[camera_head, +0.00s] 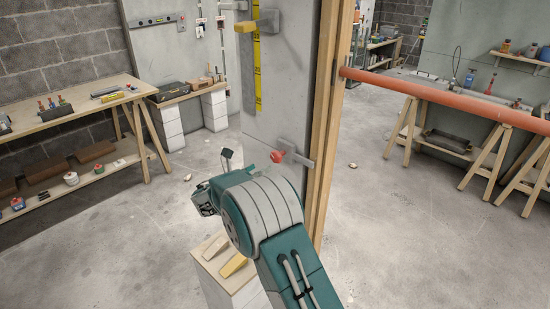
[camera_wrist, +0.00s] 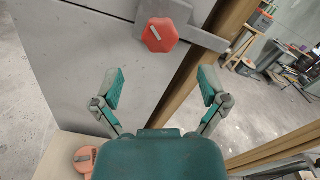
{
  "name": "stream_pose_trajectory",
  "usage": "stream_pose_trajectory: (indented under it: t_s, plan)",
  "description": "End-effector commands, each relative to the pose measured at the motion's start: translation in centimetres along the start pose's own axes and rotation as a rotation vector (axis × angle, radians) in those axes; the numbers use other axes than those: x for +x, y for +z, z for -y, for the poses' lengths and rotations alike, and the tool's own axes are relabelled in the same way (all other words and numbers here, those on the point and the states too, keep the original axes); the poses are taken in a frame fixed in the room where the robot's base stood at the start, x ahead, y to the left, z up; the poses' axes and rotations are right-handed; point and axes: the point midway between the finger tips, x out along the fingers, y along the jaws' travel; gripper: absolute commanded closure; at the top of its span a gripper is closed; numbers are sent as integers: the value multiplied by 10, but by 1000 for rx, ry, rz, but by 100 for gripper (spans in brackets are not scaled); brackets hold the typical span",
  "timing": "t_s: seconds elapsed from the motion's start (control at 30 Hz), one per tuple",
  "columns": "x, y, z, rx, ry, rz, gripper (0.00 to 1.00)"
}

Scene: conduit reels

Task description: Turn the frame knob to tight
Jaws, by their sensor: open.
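The frame knob is a red six-sided knob (camera_wrist: 160,36) with a pale slanted line on its face. It sits on a grey bracket (camera_wrist: 205,38) at the edge of a grey panel beside a wooden post. In the head view the red knob (camera_head: 277,156) is low on the panel, right of my wrist. My gripper (camera_wrist: 161,84) is open and empty in the wrist view. Its two teal-padded fingers are spread below the knob in the picture, apart from it.
The wooden post (camera_head: 329,120) stands right of the knob. A long orange pipe (camera_head: 450,98) runs across the right side above trestles. A pale block stand with wedges (camera_head: 234,266) is low beside my arm. A yellow-handled latch (camera_head: 248,26) is higher on the panel.

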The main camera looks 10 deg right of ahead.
Motion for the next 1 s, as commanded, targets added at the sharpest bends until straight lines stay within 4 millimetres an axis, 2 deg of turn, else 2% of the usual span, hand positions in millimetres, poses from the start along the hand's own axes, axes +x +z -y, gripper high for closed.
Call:
stream_pose_trajectory:
  t_s: [0.2, 0.4, 0.53, 0.77, 0.8, 0.83, 0.87, 0.9, 0.97, 1.0]
  plan:
    - [41, 0, -1, 0, -3, -1, 7]
    - [66, 0, -1, 0, -1, 0, 7]
    - [73, 0, -1, 0, -1, 0, 7]
    - [74, 0, -1, 0, 0, 0, 7]
    - [74, 0, -1, 0, 0, 0, 16]
    - [74, 0, -1, 0, 0, 0, 29]
    - [74, 0, -1, 0, 0, 0, 42]
    - [74, 0, -1, 0, 0, 0, 60]
    - [74, 0, -1, 0, 0, 0, 87]
    - [74, 0, -1, 0, 1, 0, 89]
